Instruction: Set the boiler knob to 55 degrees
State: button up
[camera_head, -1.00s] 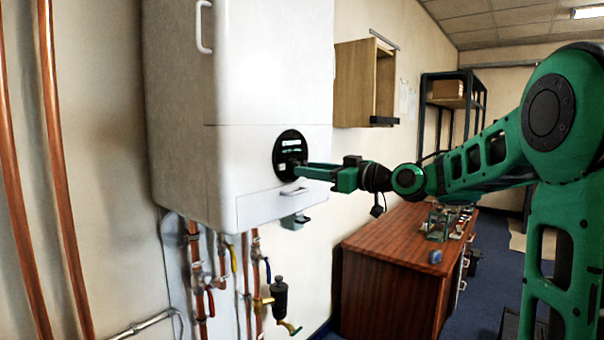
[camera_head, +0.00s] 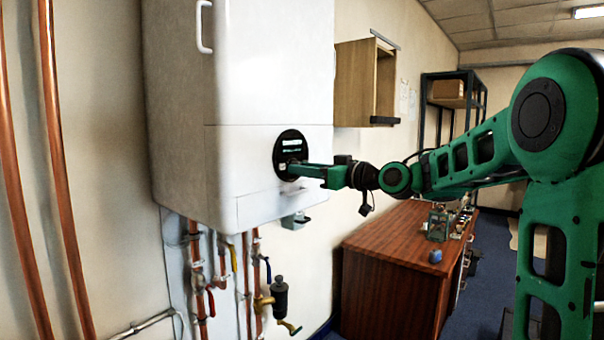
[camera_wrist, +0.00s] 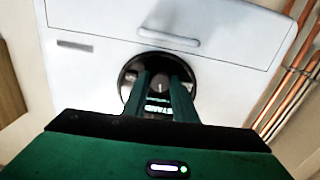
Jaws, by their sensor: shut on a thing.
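The white boiler (camera_head: 180,110) hangs on the wall at the left in the head view. A round black dial panel (camera_head: 291,146) with lit displays is on its lower front. My gripper (camera_head: 292,170) reaches in from the right, its fingertips at the lower part of the panel. In the wrist view my gripper (camera_wrist: 161,90) has its two green fingers on either side of the dark knob (camera_wrist: 160,86), which bears a light pointer line. It is shut on the knob. Part of the panel's lit text shows between the fingers, but I cannot read the temperature.
Copper pipes (camera_head: 60,180) run up the wall at the left. Valves and pipes (camera_head: 220,270) hang below the boiler. A wooden desk (camera_head: 400,245) with small items stands at the right. An open wooden cabinet (camera_head: 357,85) hangs behind my arm.

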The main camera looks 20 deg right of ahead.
jog(key=shift+m, duration=1.4)
jog(key=o, duration=0.8)
jog(key=shift+c, duration=0.2)
jog(key=v, duration=1)
jog(key=shift+s+d, duration=0.25)
jog(key=shift+f, duration=0.1)
